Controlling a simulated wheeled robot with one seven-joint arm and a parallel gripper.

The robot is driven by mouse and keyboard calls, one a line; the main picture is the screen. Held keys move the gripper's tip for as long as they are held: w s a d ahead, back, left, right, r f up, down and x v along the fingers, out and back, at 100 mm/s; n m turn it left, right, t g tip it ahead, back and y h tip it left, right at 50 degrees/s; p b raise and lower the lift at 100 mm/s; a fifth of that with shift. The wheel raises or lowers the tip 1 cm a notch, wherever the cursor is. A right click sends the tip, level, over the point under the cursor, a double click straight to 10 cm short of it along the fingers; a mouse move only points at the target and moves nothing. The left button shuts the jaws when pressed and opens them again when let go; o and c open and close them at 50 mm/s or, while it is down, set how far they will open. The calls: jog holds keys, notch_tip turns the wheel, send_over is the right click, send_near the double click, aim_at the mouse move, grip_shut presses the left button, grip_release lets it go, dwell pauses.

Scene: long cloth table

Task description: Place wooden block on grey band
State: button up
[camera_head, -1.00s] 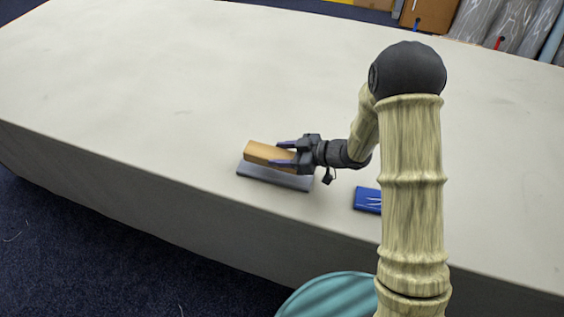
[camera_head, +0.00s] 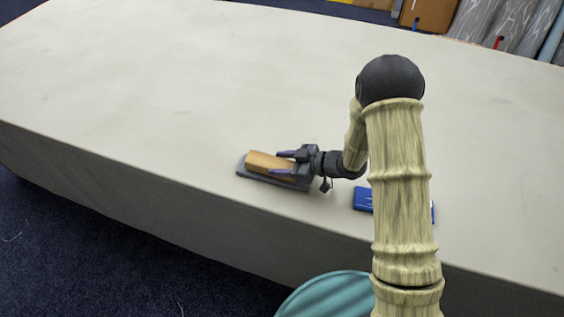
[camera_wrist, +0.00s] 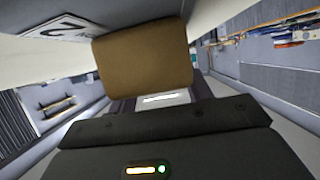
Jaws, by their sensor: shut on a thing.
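In the wrist view the block's brown end (camera_wrist: 145,58) fills the middle, and the fingers are mostly hidden.
A blue flat item (camera_head: 363,199) lies on the pale cloth table (camera_head: 180,90) to the right, partly behind my arm. The table behind and to the left is clear.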

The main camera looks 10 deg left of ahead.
jog(key=o, duration=1.1)
jog(key=shift+s, duration=0.1)
jog(key=shift+o, duration=0.2)
jog(key=shift+d+r, duration=0.1)
jog(key=shift+r, duration=0.05)
jog(key=b+v, duration=0.1)
jog(key=v, duration=1)
jog(key=shift+d+r, duration=0.2)
jog(key=shift+d, duration=0.15)
